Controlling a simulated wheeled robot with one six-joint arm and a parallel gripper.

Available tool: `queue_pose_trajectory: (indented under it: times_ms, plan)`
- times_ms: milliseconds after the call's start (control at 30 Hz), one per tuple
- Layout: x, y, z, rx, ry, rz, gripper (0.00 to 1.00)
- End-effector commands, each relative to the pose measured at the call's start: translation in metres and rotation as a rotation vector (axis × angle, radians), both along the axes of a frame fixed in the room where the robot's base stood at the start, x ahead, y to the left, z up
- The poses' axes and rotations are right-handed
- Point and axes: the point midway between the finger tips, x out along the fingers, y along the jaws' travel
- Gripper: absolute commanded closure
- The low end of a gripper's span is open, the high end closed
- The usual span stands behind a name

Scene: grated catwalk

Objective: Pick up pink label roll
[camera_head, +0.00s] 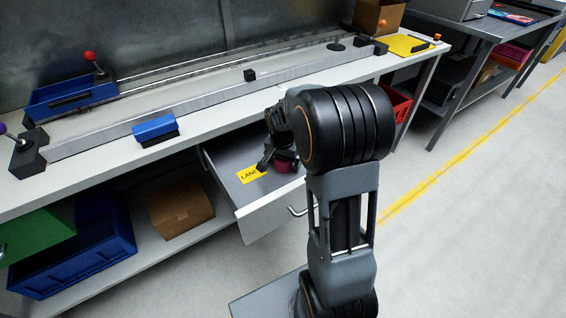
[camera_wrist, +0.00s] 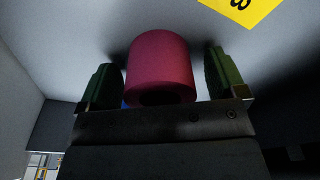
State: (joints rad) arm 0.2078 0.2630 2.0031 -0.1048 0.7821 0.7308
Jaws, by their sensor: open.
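The pink label roll (camera_wrist: 161,62) stands in the open drawer (camera_head: 258,220). In the wrist view it is between the two green-padded fingers of my gripper (camera_wrist: 163,82), with a gap at each side. My gripper is open around the roll and not closed on it. In the head view my gripper (camera_head: 276,160) reaches down into the drawer, and the roll (camera_head: 284,163) is partly hidden by my arm.
A yellow label (camera_head: 251,174) lies on the drawer floor left of the roll. The drawer walls surround my gripper, with the bench top (camera_head: 190,125) above behind. A blue brush-like block (camera_head: 155,130) sits on the bench. Below are a cardboard box (camera_head: 180,208) and blue crate (camera_head: 85,265).

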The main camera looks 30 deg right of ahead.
Motion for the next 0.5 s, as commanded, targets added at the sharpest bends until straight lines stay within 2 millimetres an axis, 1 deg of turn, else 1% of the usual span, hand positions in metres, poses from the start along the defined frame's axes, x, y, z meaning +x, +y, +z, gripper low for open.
queue_pose_trajectory:
  times_ms: [33, 67, 500]
  plan:
    - [0.0, 0.0, 0.0003, 0.0, 0.0, 0.0, 0.11]
    - [0.0, 0.0, 0.0004, 0.0, 0.0, 0.0, 0.14]
    - [-0.0001, 0.0, 0.0005, 0.0, 0.0, 0.0, 0.56]
